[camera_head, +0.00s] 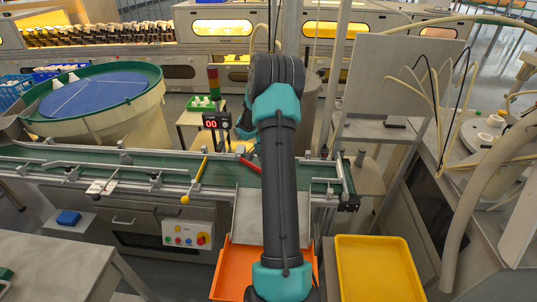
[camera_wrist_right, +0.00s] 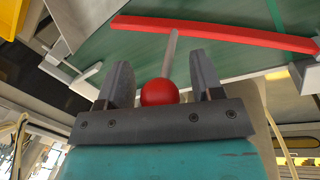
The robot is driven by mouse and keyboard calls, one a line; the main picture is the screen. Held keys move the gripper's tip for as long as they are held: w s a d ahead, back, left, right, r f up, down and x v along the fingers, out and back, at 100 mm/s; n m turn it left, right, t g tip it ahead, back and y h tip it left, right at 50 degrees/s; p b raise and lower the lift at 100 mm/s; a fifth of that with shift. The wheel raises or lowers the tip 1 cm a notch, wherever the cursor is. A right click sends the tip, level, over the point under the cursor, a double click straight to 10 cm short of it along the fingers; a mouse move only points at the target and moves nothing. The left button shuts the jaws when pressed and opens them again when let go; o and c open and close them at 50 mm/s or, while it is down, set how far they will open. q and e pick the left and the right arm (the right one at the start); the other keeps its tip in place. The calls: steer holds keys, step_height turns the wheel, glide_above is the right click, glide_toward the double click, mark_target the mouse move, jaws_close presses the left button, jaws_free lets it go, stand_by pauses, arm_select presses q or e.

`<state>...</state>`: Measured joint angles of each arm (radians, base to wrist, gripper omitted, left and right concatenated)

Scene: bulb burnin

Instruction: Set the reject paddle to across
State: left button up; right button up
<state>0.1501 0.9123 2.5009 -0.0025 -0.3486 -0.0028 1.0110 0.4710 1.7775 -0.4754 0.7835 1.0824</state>
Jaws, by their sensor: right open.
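The reject paddle (camera_head: 250,165) is a red bar over the green conveyor belt (camera_head: 150,160), slanted in the head view with its right part hidden behind my right arm. In the right wrist view the red bar (camera_wrist_right: 215,32) runs across the upper part, with a thin grey rod leading to a red ball knob (camera_wrist_right: 160,92). My right gripper (camera_wrist_right: 162,80) is open, with one finger on each side of the knob; I cannot tell whether either finger touches it. In the head view my right arm hides the gripper and the knob. My left gripper is not in view.
A yellow bar with a ball knob (camera_head: 185,199) crosses the belt further left. A metal rail (camera_head: 100,172) runs along the belt's near side. An orange bin (camera_head: 226,270) and a yellow bin (camera_head: 380,268) stand in front. A red-digit display (camera_head: 216,121) stands behind the belt.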

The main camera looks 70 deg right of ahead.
steer(key=w+r, duration=0.3)
steer(key=r, duration=1.4)
steer(key=shift+w+d, duration=0.15)
steer(key=shift+d, duration=0.1)
